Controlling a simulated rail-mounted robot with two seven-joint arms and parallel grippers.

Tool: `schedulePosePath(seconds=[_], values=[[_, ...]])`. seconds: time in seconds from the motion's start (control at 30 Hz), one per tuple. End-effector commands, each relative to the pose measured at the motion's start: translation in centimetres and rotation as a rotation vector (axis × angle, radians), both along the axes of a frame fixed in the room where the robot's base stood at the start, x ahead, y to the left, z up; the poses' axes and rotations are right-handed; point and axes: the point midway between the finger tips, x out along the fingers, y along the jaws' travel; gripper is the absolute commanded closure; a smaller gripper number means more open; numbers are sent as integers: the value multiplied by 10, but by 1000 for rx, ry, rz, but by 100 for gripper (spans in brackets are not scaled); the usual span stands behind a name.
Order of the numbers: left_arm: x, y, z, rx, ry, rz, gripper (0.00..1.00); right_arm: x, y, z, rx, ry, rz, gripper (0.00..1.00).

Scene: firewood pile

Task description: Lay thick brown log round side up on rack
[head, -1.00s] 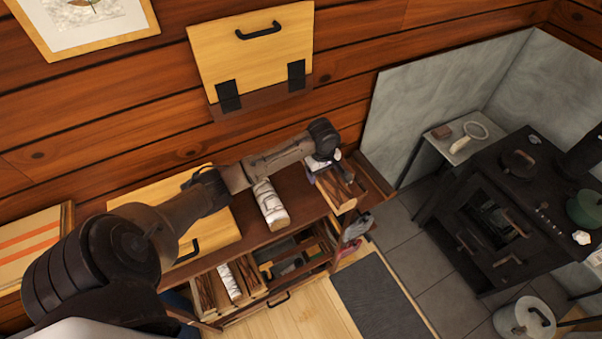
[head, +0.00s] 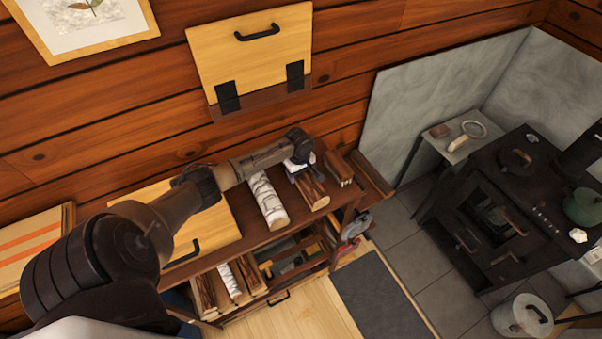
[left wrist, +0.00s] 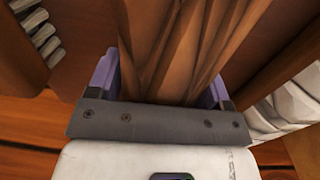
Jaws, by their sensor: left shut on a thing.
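A thick brown log (head: 312,190) is between the purple-grey fingers of my left gripper (head: 300,172), near its wall-side end. In the left wrist view its ridged brown surface (left wrist: 180,45) fills the space between the fingers. The log lies lengthwise from the wall toward the room, over the dark brown rack top (head: 292,225). I cannot tell whether it touches that top. A white birch log (head: 267,200) lies to its left. Another brown log (head: 343,168) lies to its right, apart from it. My right gripper is not in view.
Several split logs (head: 228,283) lie in the lower bay at the front. A yellow board with a black handle (head: 190,240) covers the rack's left part. Grey gloves (head: 357,225) hang at its right end. A black stove (head: 490,220) stands to the right.

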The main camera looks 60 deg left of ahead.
Motion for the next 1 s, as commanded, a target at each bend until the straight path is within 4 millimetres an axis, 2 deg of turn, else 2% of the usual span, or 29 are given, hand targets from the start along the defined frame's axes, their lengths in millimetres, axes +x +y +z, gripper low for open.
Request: schedulePosePath(seconds=[0.47, 0.5, 0.77, 1.0], values=[[1, 0, -6, 1, -3, 0, 69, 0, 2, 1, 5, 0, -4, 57], [0, 0, -8, 0, -1, 0, 26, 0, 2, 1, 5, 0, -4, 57], [0, 0, -7, 1, -1, 0, 2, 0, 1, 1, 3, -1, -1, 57], [0, 0, -7, 1, -1, -1, 2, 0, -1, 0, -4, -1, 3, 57]])
